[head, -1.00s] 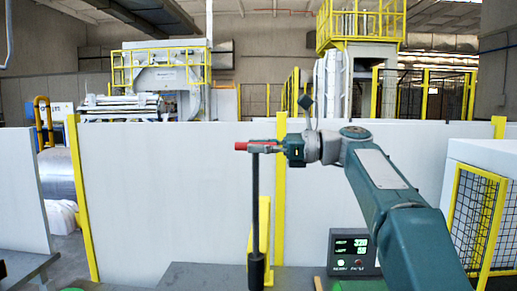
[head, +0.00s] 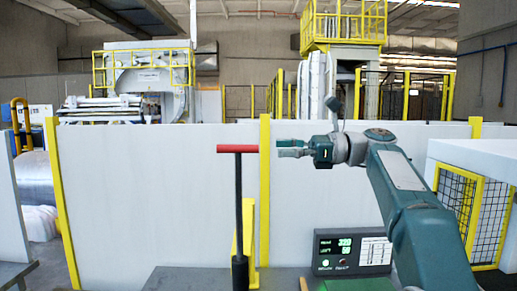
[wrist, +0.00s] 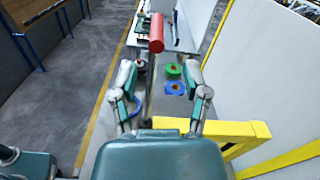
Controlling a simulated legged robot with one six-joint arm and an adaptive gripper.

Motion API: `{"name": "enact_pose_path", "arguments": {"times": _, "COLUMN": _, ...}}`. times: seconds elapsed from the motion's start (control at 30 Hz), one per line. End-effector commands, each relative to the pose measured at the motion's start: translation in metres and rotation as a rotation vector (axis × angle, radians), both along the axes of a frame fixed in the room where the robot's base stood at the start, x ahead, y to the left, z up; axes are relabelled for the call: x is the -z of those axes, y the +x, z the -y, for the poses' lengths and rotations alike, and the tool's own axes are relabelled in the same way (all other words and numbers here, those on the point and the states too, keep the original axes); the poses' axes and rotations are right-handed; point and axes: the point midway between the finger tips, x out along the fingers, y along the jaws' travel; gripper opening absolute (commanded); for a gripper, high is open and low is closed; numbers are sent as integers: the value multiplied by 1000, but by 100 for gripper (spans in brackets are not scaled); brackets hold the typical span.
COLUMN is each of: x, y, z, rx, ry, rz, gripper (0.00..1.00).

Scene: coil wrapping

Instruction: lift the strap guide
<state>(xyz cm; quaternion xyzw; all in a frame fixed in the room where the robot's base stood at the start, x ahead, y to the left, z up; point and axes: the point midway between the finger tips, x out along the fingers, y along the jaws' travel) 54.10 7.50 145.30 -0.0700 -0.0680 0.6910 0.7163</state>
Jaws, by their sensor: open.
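The strap guide, seemingly the dark upright pole (head: 239,215) with a red crossbar handle (head: 238,149), stands on the grey table in the head view. Its thick black foot is partly cut off by the lower edge. My gripper (head: 280,148) is at handle height, just right of the red bar, with a gap between them. In the wrist view my gripper (wrist: 165,78) has its two fingers spread wide and empty. The red handle (wrist: 156,32) shows beyond the fingertips, with the dark pole (wrist: 149,95) below it between the fingers.
A yellow stand (head: 249,230) rises right behind the pole. A display box (head: 352,252) with green digits sits on the table at right. A white partition (head: 150,190) runs behind. The wrist view shows a green ring (wrist: 173,70) and a blue ring (wrist: 174,89) on the table.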

Motion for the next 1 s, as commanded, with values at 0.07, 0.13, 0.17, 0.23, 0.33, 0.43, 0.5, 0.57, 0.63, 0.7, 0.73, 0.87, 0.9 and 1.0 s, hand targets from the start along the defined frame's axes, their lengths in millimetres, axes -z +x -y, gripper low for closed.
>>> {"name": "enact_pose_path", "arguments": {"times": 0.07, "x": 0, "y": 0, "z": 13, "rx": 2, "ry": -1, "rz": 0, "gripper": 60}}
{"name": "enact_pose_path", "arguments": {"times": 0.13, "x": 1, "y": 1, "z": 21, "rx": 3, "ry": 0, "rz": -1, "gripper": 60}}
{"name": "enact_pose_path", "arguments": {"times": 0.17, "x": 1, "y": 0, "z": 23, "rx": 2, "ry": 0, "rz": -1, "gripper": 60}}
{"name": "enact_pose_path", "arguments": {"times": 0.23, "x": 0, "y": 0, "z": 27, "rx": 0, "ry": 0, "rz": 0, "gripper": 60}}
{"name": "enact_pose_path", "arguments": {"times": 0.33, "x": 0, "y": -1, "z": 28, "rx": -1, "ry": 0, "rz": 0, "gripper": 60}}
{"name": "enact_pose_path", "arguments": {"times": 0.43, "x": 0, "y": -1, "z": 28, "rx": -1, "ry": 0, "rz": 0, "gripper": 60}}
{"name": "enact_pose_path", "arguments": {"times": 0.5, "x": 0, "y": -1, "z": 28, "rx": -1, "ry": 0, "rz": 0, "gripper": 60}}
{"name": "enact_pose_path", "arguments": {"times": 0.57, "x": 0, "y": -1, "z": 27, "rx": 0, "ry": -2, "rz": 0, "gripper": 60}}
{"name": "enact_pose_path", "arguments": {"times": 0.63, "x": 1, "y": -2, "z": 25, "rx": 11, "ry": -13, "rz": 7, "gripper": 60}}
{"name": "enact_pose_path", "arguments": {"times": 0.7, "x": 4, "y": -5, "z": 20, "rx": 32, "ry": -41, "rz": 27, "gripper": 60}}
{"name": "enact_pose_path", "arguments": {"times": 0.73, "x": 6, "y": -6, "z": 17, "rx": 46, "ry": -60, "rz": 39, "gripper": 60}}
{"name": "enact_pose_path", "arguments": {"times": 0.87, "x": 21, "y": -16, "z": 3, "rx": 109, "ry": -167, "rz": 110, "gripper": 60}}
{"name": "enact_pose_path", "arguments": {"times": 0.9, "x": 27, "y": -20, "z": 0, "rx": 125, "ry": -205, "rz": 134, "gripper": 60}}
{"name": "enact_pose_path", "arguments": {"times": 1.0, "x": 43, "y": -31, "z": -7, "rx": 159, "ry": -305, "rz": 200, "gripper": 60}}
